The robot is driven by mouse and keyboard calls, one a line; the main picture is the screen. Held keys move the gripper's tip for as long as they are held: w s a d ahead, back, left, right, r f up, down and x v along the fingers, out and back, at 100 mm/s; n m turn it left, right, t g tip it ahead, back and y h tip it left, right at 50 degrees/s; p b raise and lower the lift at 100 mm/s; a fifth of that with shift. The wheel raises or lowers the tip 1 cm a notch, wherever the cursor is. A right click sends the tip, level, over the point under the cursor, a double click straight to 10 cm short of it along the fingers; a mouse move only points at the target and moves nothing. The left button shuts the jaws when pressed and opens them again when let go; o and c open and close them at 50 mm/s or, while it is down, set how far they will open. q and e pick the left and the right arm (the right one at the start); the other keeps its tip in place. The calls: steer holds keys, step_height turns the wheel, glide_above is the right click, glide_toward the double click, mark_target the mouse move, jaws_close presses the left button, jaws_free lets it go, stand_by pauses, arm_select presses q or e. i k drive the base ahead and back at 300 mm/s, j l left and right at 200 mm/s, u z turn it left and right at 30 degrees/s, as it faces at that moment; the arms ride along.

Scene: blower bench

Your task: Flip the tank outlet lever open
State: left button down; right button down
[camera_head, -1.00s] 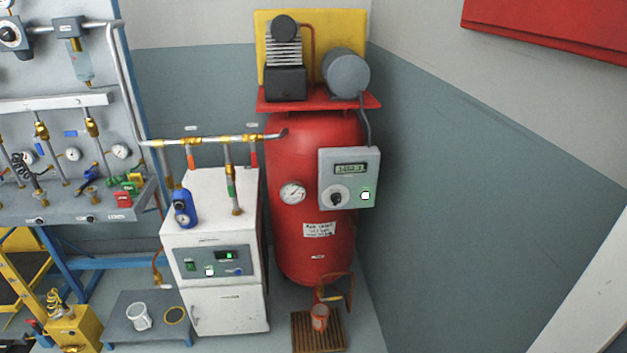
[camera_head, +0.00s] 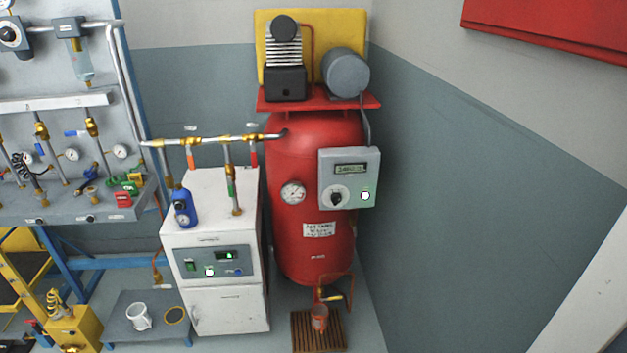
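The red air tank (camera_head: 315,240) stands upright in the middle of the camera_head view. A metal pipe (camera_head: 210,141) with brass fittings runs level from its upper left side. A red-orange lever (camera_head: 254,158) hangs down from the brass valve (camera_head: 250,138) nearest the tank, across the line of the pipe. Another red-orange lever (camera_head: 190,159) hangs further left on the same pipe. A green lever (camera_head: 231,186) lies along the vertical branch pipe between them. Neither of my grippers is in view.
A white dryer cabinet (camera_head: 213,254) stands below the pipe, with a blue bottle-like device (camera_head: 184,207) on its top. A grey control box (camera_head: 349,178) is on the tank front. A cup (camera_head: 319,316) stands on a wooden grate (camera_head: 303,334) below.

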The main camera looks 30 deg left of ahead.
mark_target(253, 157)
steer(key=u, duration=1.5)
steer(key=i+z, duration=0.2)
steer(key=i, duration=0.15)
steer(key=i+j+z, duration=0.15)
steer(key=i, duration=0.2)
